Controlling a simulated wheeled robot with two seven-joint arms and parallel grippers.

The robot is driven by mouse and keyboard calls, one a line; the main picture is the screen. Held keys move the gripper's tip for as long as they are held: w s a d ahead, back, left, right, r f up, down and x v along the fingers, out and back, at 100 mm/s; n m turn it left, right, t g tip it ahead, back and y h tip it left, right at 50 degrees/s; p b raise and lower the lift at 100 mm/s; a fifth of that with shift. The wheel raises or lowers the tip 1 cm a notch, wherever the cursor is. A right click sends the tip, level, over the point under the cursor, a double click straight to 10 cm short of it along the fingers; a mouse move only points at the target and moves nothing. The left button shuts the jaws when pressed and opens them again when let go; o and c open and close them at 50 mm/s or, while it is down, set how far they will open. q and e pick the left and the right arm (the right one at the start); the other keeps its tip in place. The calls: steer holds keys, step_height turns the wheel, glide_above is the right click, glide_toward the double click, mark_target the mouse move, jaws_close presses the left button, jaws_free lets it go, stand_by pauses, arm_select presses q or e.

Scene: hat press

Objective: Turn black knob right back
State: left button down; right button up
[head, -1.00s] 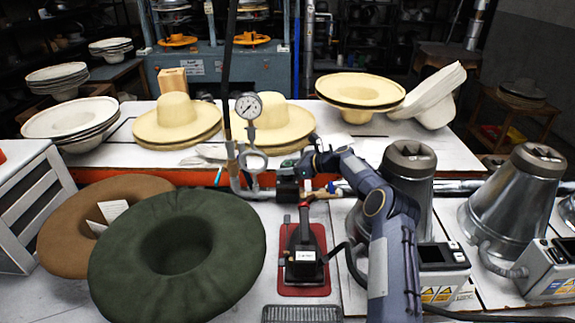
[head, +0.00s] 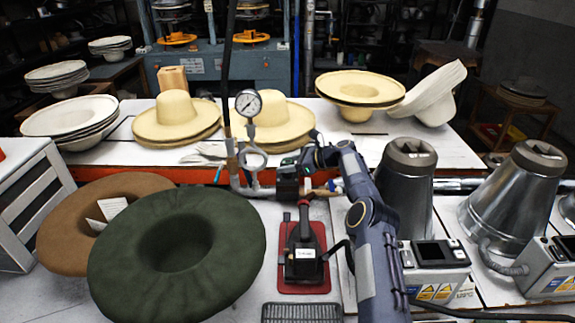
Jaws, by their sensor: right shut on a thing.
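My right arm comes in from the lower right, and my right gripper (head: 287,185) is at the pipework behind the red-based iron. It is shut on the black knob, which is largely hidden by the dark gripper, so its turn angle cannot be read. A round pressure gauge (head: 248,104) stands on the pipe just left of the gripper, above a looped metal tube (head: 252,158). My left gripper is not in view.
A black iron on a red pad (head: 284,284) lies just in front of the gripper. A dark green felt hat (head: 225,270) and a brown one (head: 60,235) lie left. Metal cones (head: 508,205) stand right. Straw hats (head: 175,118) sit on the white table behind.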

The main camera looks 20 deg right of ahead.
mark_target(288, 161)
steer(key=o, duration=1)
steer(key=shift+r, duration=0.1)
step_height(288, 161, up, 3)
steer(key=shift+f+b, duration=0.1)
steer(key=shift+b, duration=0.35)
steer(key=shift+s+a+r+b, duration=0.2)
steer(key=shift+s+r+b, duration=0.4)
steer(key=shift+r+b, duration=0.2)
steer(key=s+a+r+b, duration=0.1)
steer(key=s+a+r, duration=0.1)
steer(key=s, duration=0.1)
steer(key=s+a+r+b, duration=0.1)
steer(key=s+r, duration=0.2)
steer(key=s, duration=0.1)
steer(key=s+a+r+b, duration=0.1)
steer(key=s+a+r, duration=0.1)
steer(key=s+r, duration=0.1)
steer(key=shift+s+a+r+b, duration=0.25)
steer(key=shift+s+a+b, duration=0.1)
steer(key=shift+s, duration=0.4)
